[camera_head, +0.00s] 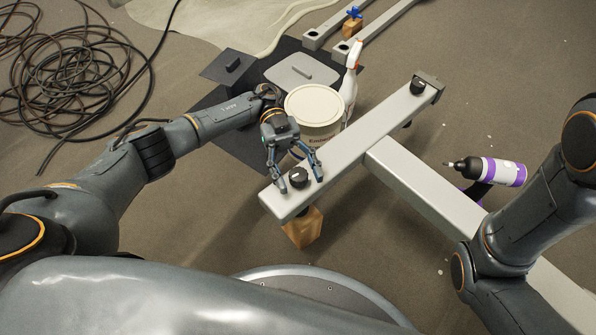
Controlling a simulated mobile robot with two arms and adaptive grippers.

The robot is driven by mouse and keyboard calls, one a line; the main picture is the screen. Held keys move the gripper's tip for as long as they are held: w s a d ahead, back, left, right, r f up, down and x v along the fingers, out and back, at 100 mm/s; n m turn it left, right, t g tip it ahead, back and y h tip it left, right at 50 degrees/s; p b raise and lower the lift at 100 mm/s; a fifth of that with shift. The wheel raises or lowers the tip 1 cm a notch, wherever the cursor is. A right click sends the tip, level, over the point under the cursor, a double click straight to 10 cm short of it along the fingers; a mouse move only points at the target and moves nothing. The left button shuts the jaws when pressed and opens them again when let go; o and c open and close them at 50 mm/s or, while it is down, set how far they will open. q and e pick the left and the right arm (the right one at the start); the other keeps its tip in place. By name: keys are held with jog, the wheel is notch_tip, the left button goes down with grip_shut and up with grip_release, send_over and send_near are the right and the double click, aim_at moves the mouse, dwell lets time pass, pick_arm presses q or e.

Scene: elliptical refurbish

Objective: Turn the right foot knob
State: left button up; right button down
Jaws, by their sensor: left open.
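A grey T-shaped metal frame (345,148) lies across the middle of the head view.
A wooden block (303,229) is under the near end. A white bucket (314,106) and a spray bottle (350,82) stand close behind the left gripper. A purple and white bottle-like object (495,171) is at the right. Coiled black cable (70,80) lies at the far left.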

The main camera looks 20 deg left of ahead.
aim_at(299, 173)
pick_arm(q)
notch_tip(299, 173, up, 10)
dwell(0.6)
